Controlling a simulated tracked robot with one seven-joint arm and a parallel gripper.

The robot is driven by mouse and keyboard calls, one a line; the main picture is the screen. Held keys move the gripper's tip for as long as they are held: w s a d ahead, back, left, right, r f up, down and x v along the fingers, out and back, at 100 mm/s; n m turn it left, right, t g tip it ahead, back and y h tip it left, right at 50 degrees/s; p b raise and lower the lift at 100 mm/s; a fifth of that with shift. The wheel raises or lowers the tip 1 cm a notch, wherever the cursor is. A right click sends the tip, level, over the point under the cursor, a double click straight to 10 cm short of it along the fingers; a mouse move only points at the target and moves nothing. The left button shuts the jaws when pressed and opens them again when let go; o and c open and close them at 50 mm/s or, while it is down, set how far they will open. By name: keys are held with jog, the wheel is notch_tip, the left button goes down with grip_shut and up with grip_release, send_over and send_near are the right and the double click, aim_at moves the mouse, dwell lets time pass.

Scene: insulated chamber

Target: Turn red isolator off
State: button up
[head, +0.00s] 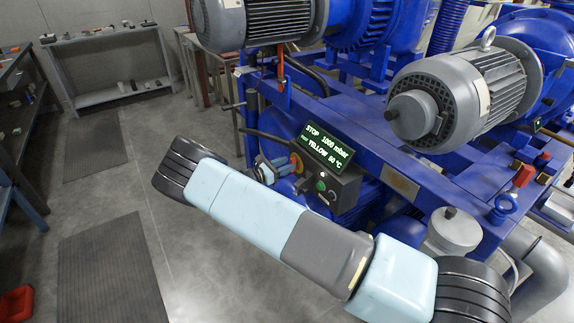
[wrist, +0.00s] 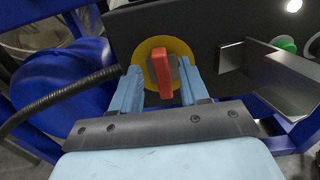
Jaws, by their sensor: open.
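The red isolator is a red handle (wrist: 162,72) on a round yellow plate (wrist: 150,48) in the wrist view. The handle stands nearly upright in that picture. My gripper (wrist: 160,70) is open, with one light-blue finger on each side of the handle. Gaps show between the fingers and the handle. In the head view, my gripper (head: 270,170) is at the left side of the dark control box (head: 340,188).
A display (head: 327,148) above the box reads STOP, 1000 mbar, YELLOW, 50 °C. A green button (wrist: 285,44) and a grey metal bracket (wrist: 270,70) are right of the isolator. A black corrugated hose (wrist: 60,95) runs at left. Blue frame members and grey motors (head: 460,95) surround the box.

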jog(key=shift+w+d, duration=0.35)
jog(key=shift+d, duration=0.2)
jog(key=shift+c, duration=0.3)
grip_shut()
